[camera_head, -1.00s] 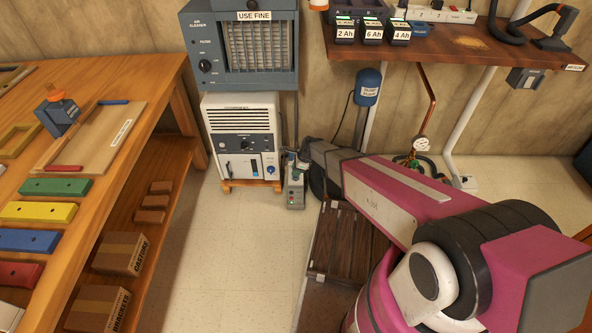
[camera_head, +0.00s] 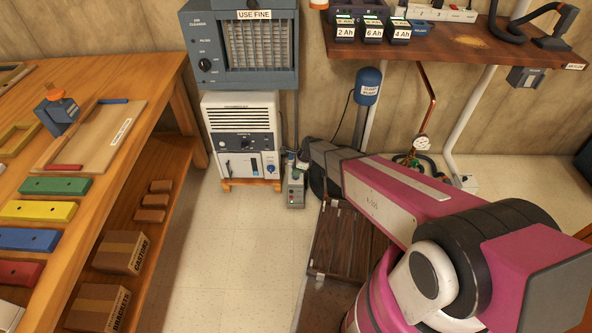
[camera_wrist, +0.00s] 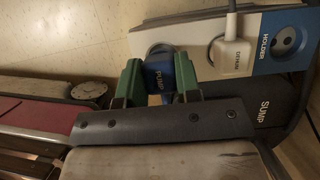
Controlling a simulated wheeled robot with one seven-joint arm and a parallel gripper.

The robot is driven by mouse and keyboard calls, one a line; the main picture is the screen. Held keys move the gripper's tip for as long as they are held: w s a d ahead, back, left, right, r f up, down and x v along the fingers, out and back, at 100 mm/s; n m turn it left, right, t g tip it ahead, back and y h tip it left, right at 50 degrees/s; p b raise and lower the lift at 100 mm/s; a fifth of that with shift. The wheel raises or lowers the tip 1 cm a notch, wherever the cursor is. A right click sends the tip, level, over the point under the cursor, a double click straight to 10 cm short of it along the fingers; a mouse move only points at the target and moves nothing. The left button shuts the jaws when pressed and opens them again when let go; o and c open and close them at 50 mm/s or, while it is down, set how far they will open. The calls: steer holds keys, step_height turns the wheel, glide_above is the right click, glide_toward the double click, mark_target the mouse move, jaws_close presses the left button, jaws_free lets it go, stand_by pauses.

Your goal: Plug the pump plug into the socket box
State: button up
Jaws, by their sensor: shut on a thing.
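The blue pump plug (camera_wrist: 160,78), labelled PUMP, is between the two green fingers of my gripper (camera_wrist: 158,82) in the wrist view. My gripper is shut on it. The plug is in front of the left round opening of the pale socket box (camera_wrist: 196,62). The plug and fingers hide part of that opening, so I cannot tell whether the plug is inserted. A white plug (camera_wrist: 236,54) with a cord sits in the middle socket. A blue section marked HOLDER (camera_wrist: 288,40) has an empty round socket. In the head view, the small grey box (camera_head: 295,192) stands on the floor below my gripper (camera_head: 292,161).
A white dehumidifier-like unit (camera_head: 240,135) stands just left of the box, below the air cleaner (camera_head: 241,50). The floor (camera_head: 225,260) at left is clear.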

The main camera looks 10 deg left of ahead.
steer(key=shift+f, duration=1.15)
stand_by(1.9)
steer(key=shift+r, duration=0.1)
stand_by(0.4)
steer(key=o, duration=1.6)
steer(key=shift+r, duration=3.5)
